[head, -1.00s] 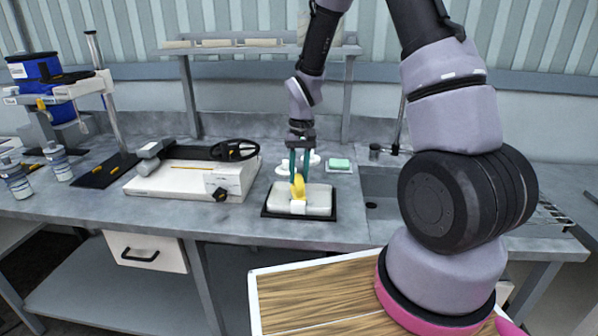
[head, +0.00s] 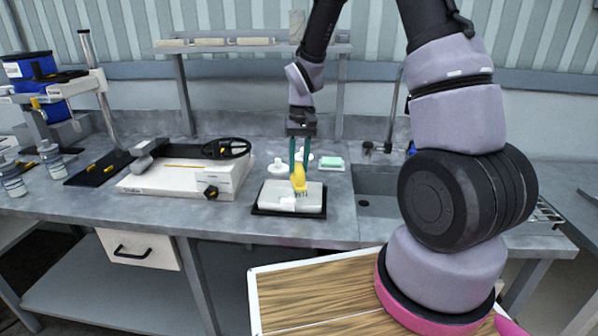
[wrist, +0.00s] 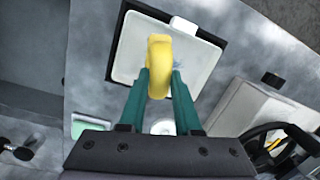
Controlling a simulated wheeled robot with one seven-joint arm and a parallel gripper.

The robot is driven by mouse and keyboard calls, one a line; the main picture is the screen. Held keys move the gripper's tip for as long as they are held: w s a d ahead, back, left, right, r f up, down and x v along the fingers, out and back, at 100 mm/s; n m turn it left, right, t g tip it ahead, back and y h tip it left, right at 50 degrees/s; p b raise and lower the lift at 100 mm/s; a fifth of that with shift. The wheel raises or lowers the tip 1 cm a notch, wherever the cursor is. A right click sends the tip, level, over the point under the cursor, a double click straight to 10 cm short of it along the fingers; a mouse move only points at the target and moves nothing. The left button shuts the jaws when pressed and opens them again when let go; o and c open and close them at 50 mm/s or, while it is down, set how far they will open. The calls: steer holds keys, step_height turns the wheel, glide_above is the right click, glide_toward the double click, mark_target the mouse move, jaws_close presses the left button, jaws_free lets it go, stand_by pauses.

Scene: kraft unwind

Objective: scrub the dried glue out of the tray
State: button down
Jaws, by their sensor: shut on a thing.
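The pale, shallow tray (head: 312,207) lies on a black mat (head: 262,212) on the grey bench; the tray also shows in the wrist view (wrist: 128,62). My gripper (head: 299,166), with green fingers, is shut on a yellow brush (head: 298,178) above the tray. The brush's yellow body shows between the fingers in the wrist view (wrist: 159,65). Short bristles show under its right side in the head view. I cannot tell whether they touch the tray. A small white block (head: 287,204) is at the tray's front edge.
A green sponge (head: 331,161) on a white dish and round white pieces (head: 277,167) stand behind the tray. A white machine (head: 180,182) with a black handwheel is to the left. A sink (head: 375,185) is to the right. A shelf (head: 260,48) stands behind.

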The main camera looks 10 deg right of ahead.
steer(key=shift+r, duration=2.55)
